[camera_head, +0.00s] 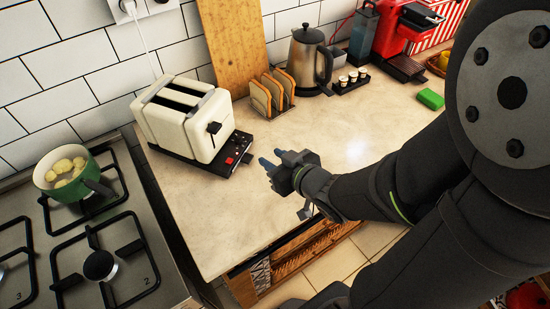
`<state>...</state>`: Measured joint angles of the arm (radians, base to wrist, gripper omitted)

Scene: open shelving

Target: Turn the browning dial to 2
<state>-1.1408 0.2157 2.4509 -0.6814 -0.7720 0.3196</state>
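A cream two-slot toaster (185,118) stands on the counter at the left. Its black lever (213,128) is on the end facing my gripper. Below the lever, a black control panel (234,156) juts out, with a red button (229,160) and small light marks. The browning dial and its setting are too small to make out on this panel. My gripper (271,159) is to the right of the panel, apart from it, pointing left toward it. Its two bluish fingertips look slightly apart, with nothing between them.
A toast rack (272,93), kettle (307,60) and tray of small cups (350,80) stand behind. A stove (75,245) with a green pot (70,185) is at the left. A green sponge (430,99) lies at the right. The counter around my gripper is clear.

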